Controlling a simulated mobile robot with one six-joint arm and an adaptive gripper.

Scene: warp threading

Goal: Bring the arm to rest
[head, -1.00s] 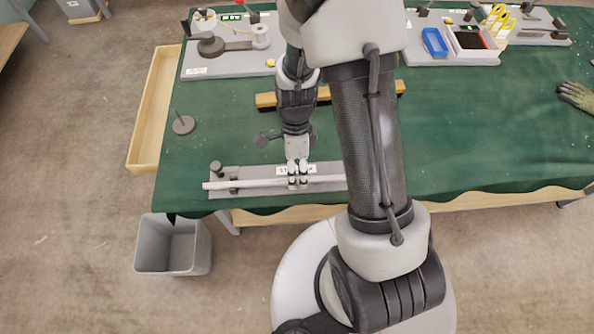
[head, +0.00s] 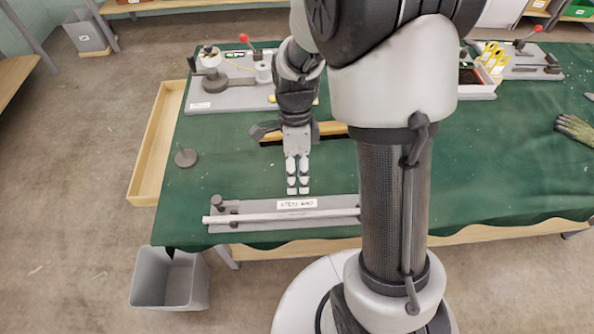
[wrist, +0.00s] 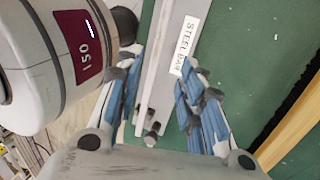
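My gripper (head: 298,190) points down over the green-covered table. Its two fingers stand a little apart with nothing between them; the gap is clearer in the wrist view (wrist: 158,80). A pale steel bar (head: 265,216) lies lengthwise on a grey board (head: 330,204) labelled as a steel bar, near the table's front edge. My fingertips are just behind the board's label in the head view, apart from the bar. In the wrist view the bar (wrist: 151,75) shows beyond the fingers. My arm hides part of the board's right end.
A wooden tray (head: 150,160) runs along the table's left edge, and a grey bin (head: 170,280) stands on the floor below. A wooden bar (head: 332,129) lies behind my gripper. Fixtures stand along the back. A glove (head: 575,130) lies at right.

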